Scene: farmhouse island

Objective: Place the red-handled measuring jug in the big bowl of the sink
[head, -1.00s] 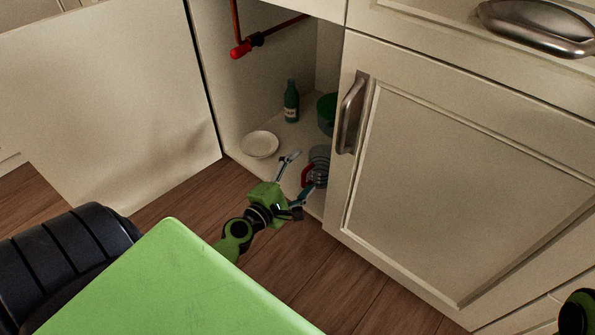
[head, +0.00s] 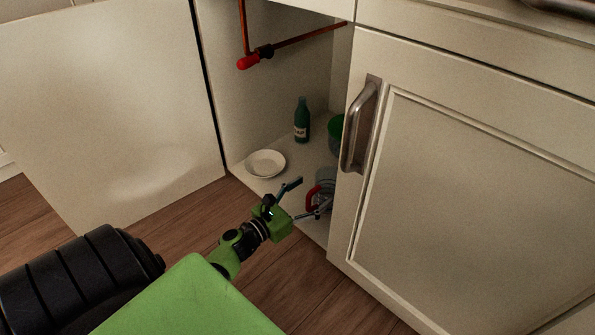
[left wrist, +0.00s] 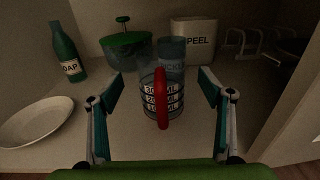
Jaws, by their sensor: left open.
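The measuring jug (left wrist: 176,98) is clear with dark markings and stands upright on the cabinet floor. Its red handle (left wrist: 161,99) faces my left gripper. In the head view the jug (head: 326,177) is just inside the cabinet opening, partly hidden by the closed door at the right. My left gripper (head: 306,199) is open, low at the cabinet's front edge. In the left wrist view its fingers (left wrist: 158,112) stand left and right of the jug, apart from it, with nothing held. The sink's big bowl and my right gripper are not in view.
A white plate (head: 265,164) and a green soap bottle (head: 302,121) stand left of the jug. Behind it are a green-lidded pot (left wrist: 126,50), a glass jar (left wrist: 171,56), a PEEL box (left wrist: 195,40) and a white rack (left wrist: 252,45). A red-ended pipe (head: 262,53) hangs above.

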